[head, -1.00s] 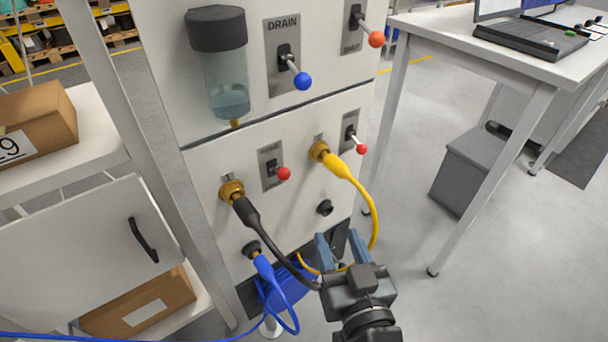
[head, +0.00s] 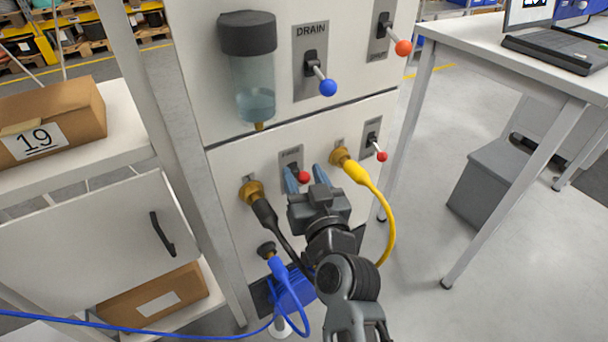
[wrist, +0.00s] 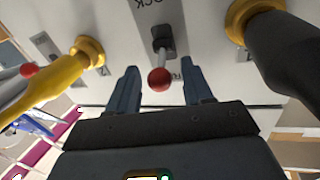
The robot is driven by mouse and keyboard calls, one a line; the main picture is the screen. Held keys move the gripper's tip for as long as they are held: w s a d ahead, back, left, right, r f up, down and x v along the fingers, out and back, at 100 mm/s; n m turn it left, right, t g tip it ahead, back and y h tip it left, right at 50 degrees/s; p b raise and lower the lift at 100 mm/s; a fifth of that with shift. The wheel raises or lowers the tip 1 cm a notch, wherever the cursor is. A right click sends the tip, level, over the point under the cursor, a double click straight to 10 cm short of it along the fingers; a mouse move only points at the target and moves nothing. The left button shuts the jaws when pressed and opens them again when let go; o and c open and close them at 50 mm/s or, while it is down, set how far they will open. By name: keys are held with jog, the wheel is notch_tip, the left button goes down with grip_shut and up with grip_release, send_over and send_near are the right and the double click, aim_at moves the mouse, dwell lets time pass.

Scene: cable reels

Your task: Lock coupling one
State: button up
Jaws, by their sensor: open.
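A small lock lever with a red ball knob (head: 303,177) stands on the white panel between a brass coupling with a black cable (head: 252,192) and a brass coupling with a yellow cable (head: 341,158). In the wrist view the red knob (wrist: 159,79) hangs from a black switch body (wrist: 163,42), on a plate partly reading "OCK". My gripper (head: 306,179) is open, its blue fingers to either side of the knob. It also shows in the wrist view (wrist: 159,72), with gaps between knob and fingers. No number for either coupling is readable.
A second red-knobbed lever (head: 381,156) sits right of the yellow coupling. The DRAIN lever with its blue knob (head: 327,88) and a clear reservoir (head: 255,85) are above. A blue cable plug (head: 274,262) is below left. A white table (head: 490,75) stands at right.

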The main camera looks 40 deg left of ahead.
jog(key=shift+w+a, duration=0.1)
jog(key=shift+a, duration=0.05)
grip_shut()
dwell(0.4)
